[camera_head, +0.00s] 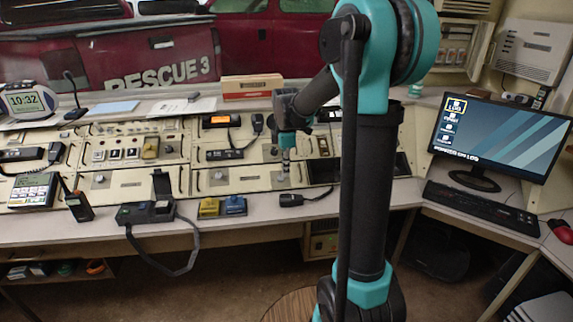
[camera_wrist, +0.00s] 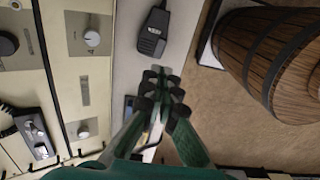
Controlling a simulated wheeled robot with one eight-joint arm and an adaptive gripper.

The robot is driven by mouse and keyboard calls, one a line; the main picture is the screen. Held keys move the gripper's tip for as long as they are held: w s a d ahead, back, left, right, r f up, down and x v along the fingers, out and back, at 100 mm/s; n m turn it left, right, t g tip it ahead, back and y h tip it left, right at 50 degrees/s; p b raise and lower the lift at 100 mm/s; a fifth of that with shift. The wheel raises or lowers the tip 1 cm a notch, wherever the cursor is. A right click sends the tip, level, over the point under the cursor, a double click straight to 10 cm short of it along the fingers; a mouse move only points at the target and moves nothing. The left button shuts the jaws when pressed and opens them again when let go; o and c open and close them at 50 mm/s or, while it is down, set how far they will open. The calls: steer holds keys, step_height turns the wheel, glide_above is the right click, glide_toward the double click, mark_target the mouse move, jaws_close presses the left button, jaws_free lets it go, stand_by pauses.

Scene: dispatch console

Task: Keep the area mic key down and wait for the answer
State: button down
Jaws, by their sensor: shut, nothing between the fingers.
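A black hand microphone (camera_head: 291,199) lies on the front ledge of the console, right of the blue box. It also shows in the wrist view (camera_wrist: 152,34), with a pale label on its face. I cannot read the label, so I cannot tell whether this is the area mic. Its key cannot be made out. My gripper (camera_head: 285,172) points down over the lower console panels, behind the microphone in the head view. In the wrist view my gripper (camera_wrist: 165,88) is shut and empty, its fingertips close below the microphone in the picture, with no contact visible.
A gooseneck microphone (camera_head: 73,100) stands at the back left, and another hand microphone (camera_head: 257,123) hangs by the orange-lit radio (camera_head: 217,121). Yellow (camera_head: 209,208) and blue (camera_head: 235,206) boxes sit on the ledge. A wooden barrel (camera_wrist: 270,60) stands beside the desk.

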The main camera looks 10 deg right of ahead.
steer(key=shift+r, duration=1.2)
steer(key=s+d+f+m+t, duration=0.2)
steer(key=s+f+m, duration=0.4)
steer(key=s+m, duration=0.3)
steer(key=s+d+f+m+t, duration=0.2)
steer(key=s+f+m, duration=0.3)
steer(key=s+m, duration=0.4)
steer(key=s+d, duration=0.1)
steer(key=s, duration=0.4)
steer(key=shift+d+f, duration=0.35)
steer(key=shift+d, duration=0.05)
